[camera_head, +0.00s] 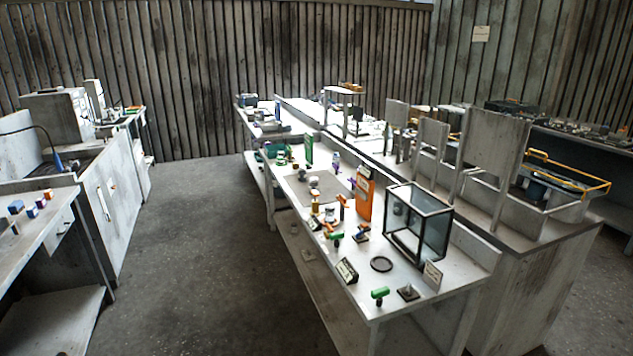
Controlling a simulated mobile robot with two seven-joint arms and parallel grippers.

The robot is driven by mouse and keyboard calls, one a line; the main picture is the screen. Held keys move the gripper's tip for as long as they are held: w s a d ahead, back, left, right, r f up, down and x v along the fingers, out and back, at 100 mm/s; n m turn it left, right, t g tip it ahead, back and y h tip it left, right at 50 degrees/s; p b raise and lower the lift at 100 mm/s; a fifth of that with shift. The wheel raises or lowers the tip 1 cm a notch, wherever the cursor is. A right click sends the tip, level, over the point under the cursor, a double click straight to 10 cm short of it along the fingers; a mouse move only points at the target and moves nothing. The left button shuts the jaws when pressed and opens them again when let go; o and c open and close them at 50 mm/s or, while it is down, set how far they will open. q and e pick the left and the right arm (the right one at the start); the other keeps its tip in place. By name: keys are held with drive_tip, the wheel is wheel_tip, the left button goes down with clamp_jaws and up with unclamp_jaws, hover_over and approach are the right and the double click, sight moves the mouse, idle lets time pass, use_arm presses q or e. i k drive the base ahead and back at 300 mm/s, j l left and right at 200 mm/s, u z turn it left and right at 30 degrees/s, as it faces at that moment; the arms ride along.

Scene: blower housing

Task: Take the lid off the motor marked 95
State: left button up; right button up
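Neither of my grippers shows in the head view. I cannot make out a motor marked 95 or its lid; the items are small and no number is readable.
An orange upright box (365,200) stands beside the glass case. Green-handled (379,294) and orange-handled (341,203) pieces stand on the bench. Small cards (347,270) stand near its front edge. A left counter (40,225) holds small coloured blocks. The floor (195,255) between is clear.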

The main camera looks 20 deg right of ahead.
sight(313, 186)
drive_tip(key=i+l, duration=0.15)
drive_tip(key=l, duration=0.25)
drive_tip(key=i+l, duration=0.15)
drive_tip(key=l, duration=0.25)
drive_tip(key=i+l, duration=0.15)
drive_tip(key=l, duration=0.25)
drive_tip(key=i+l, duration=0.15)
drive_tip(key=l, duration=0.25)
drive_tip(key=i+l, duration=0.1)
drive_tip(key=l, duration=0.3)
drive_tip(key=i+l, duration=0.15)
drive_tip(key=l, duration=0.3)
drive_tip(key=i+l, duration=0.15)
drive_tip(key=l, duration=0.25)
